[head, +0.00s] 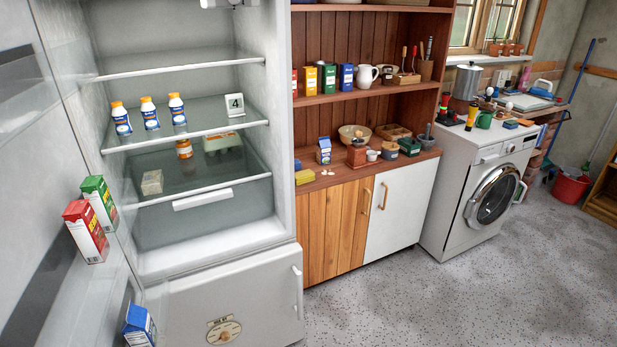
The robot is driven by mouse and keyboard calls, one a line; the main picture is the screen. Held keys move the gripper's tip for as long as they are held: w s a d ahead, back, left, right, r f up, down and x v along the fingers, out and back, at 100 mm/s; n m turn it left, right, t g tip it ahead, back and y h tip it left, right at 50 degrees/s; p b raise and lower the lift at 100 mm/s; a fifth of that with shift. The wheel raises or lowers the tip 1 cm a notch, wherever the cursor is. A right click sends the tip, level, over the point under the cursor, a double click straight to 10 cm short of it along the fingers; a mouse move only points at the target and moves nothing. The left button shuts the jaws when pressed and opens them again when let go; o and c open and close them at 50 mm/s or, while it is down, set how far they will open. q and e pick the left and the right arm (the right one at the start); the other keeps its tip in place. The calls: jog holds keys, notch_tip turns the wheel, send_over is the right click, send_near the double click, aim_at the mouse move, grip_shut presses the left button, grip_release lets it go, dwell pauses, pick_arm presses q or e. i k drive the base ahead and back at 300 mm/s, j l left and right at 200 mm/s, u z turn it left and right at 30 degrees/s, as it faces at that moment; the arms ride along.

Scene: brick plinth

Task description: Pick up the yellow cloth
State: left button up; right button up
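A small yellow folded item, which looks like the yellow cloth (305,177), lies at the left front end of the wooden counter, close beside the open fridge. It is small in the head view, so I cannot tell its folds. Neither of my grippers is in view.
The open fridge (220,260) stands left, with bottles, an egg box and cartons on its shelves and door. A blue and white carton (324,151), a bowl (354,134) and jars share the wooden counter (340,180). A washing machine (480,195) stands right. The speckled floor (420,300) in front is clear.

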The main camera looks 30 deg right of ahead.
aim_at(305, 176)
jog(key=l+u, duration=0.1)
jog(key=l, duration=0.8)
jog(key=i+l+u, duration=0.1)
jog(key=l, duration=0.35)
jog(key=i+l+u, duration=0.1)
jog(key=l, duration=0.35)
jog(key=i+l, duration=0.15)
jog(key=l, duration=0.15)
jog(key=i+l+u, duration=0.15)
jog(key=l, duration=0.15)
jog(key=i+l, duration=0.1)
jog(key=l, duration=0.2)
